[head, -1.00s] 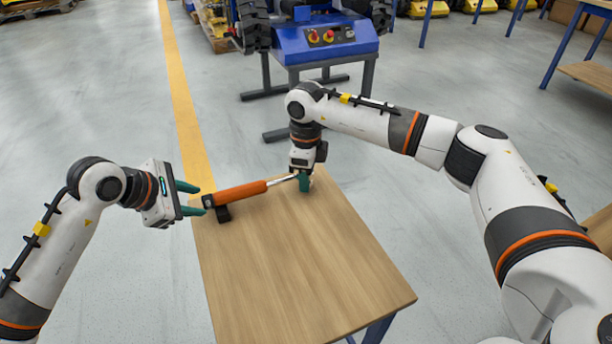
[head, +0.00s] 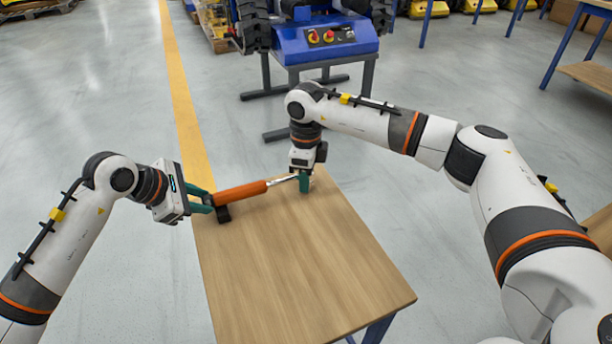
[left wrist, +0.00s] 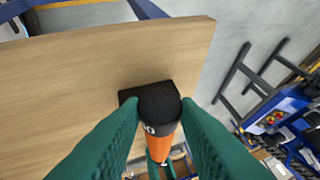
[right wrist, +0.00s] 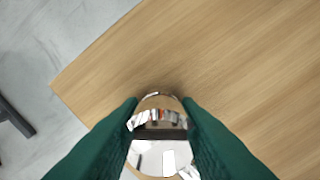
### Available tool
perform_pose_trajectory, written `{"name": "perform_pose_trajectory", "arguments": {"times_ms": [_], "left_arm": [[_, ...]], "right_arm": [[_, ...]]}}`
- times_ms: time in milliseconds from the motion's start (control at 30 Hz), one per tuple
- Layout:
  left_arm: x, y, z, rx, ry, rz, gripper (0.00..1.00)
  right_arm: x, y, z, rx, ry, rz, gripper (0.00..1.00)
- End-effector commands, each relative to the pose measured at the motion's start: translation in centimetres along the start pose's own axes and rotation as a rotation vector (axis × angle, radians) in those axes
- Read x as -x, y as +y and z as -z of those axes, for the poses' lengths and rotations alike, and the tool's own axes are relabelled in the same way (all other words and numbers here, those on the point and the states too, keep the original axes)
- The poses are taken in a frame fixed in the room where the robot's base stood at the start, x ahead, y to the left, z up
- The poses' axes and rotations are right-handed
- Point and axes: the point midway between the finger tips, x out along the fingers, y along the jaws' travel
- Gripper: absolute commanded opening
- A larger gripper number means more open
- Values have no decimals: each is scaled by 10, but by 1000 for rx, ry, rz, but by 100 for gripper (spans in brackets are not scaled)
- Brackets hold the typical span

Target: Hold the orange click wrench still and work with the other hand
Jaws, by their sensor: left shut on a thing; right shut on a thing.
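The orange click wrench (head: 240,194) lies across the far end of the wooden table, its handle to the left and its shiny metal shaft (head: 282,180) to the right. My left gripper (head: 212,200) is shut on the handle's dark end, which also shows between the green fingers in the left wrist view (left wrist: 160,108). My right gripper (head: 304,184) points down and is shut on the wrench's metal head, seen as a shiny rounded part in the right wrist view (right wrist: 158,150). A black support block (left wrist: 148,90) sits under the handle end.
The wooden table top (head: 300,265) is bare towards me. A blue machine (head: 325,40) with red and yellow knobs on a grey stand is beyond the table. A yellow floor line (head: 180,90) runs behind it on the left.

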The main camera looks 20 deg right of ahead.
Motion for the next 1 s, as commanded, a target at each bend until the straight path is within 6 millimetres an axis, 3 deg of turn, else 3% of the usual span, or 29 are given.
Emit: {"name": "perform_pose_trajectory", "arguments": {"times_ms": [167,467,700,1000], "left_arm": [[-3,1,-1,73,-5,-115,10],[-4,2,-2,86,-5,-136,10],[-5,-2,-3,191,-7,-287,10],[-5,-2,-3,201,-6,-305,10]], "right_arm": [[1,1,0,-6,3,-2,0],[1,1,0,-7,4,-2,0],[1,1,0,-8,5,-2,0],[1,1,0,-8,5,-2,0]]}}
